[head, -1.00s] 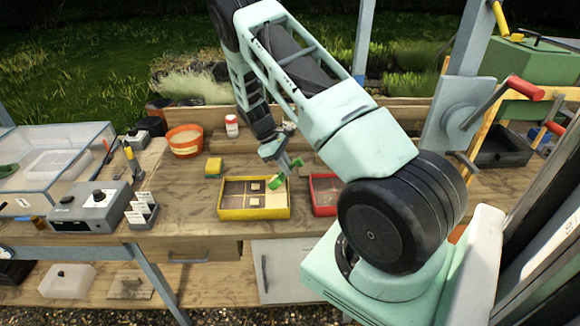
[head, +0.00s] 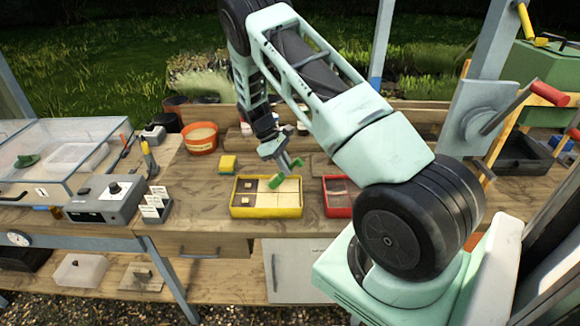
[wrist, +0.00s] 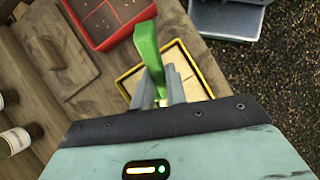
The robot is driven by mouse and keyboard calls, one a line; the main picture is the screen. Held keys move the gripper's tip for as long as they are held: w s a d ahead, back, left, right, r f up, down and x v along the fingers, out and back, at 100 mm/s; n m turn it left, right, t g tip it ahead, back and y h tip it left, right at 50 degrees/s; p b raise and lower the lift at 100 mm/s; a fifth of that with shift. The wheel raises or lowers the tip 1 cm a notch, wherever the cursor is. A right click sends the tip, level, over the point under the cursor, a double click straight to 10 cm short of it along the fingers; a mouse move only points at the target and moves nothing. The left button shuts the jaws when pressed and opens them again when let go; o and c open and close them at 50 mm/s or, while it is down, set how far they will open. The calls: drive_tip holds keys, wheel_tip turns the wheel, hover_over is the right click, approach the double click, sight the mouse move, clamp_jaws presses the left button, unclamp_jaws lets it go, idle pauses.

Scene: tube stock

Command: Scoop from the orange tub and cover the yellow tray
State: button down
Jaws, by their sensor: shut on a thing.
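The yellow tray (head: 267,212) sits on the wooden bench. Its right part looks pale and evenly covered; its left part is dark with small pale squares. My gripper (head: 288,163) is shut on a green scoop (head: 276,181) and holds it above the tray's right part. In the wrist view the scoop (wrist: 150,58) hangs between my gripper's fingers (wrist: 162,95) and hides part of the tray (wrist: 201,75). Whether the scoop holds anything is unclear. The orange tub (head: 200,141) stands at the back left with pale material inside.
A red tray (head: 338,212) sits just right of the yellow one. A yellow sponge (head: 228,163) lies behind it. A grey device (head: 104,205), white label cards (head: 156,206) and a clear box (head: 55,155) stand on the left.

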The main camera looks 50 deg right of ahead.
drive_tip(key=w+a+b, duration=0.1)
drive_tip(key=w+a, duration=0.5)
drive_tip(key=shift+w, duration=0.4)
idle(1.2)
drive_tip(key=shift+d, duration=0.1)
drive_tip(key=shift+s+d+p, duration=0.25)
drive_tip(key=shift+s+d, duration=1.1)
drive_tip(key=shift+s, duration=0.3)
drive_tip(key=shift+s+d+p, duration=0.2)
drive_tip(key=shift+s+d, duration=1.15)
drive_tip(key=shift+s, duration=0.25)
drive_tip(key=shift+r+t+p, duration=0.35)
drive_tip(key=shift+r+t, duration=0.15)
drive_tip(key=shift+r, duration=0.05)
drive_tip(key=shift+s+d+r+t+y, duration=0.1)
drive_tip(key=shift+r+t+y, duration=0.5)
drive_tip(key=shift+t, duration=0.5)
wheel_tip(320, 180, up, 2)
drive_tip(key=t+y+b, duration=0.1)
drive_tip(key=t+b, duration=0.1)
drive_tip(key=t, duration=0.2)
drive_tip(key=shift+r, duration=0.1)
drive_tip(key=shift+r+t+y+b, duration=0.3)
drive_tip(key=shift+t, duration=0.1)
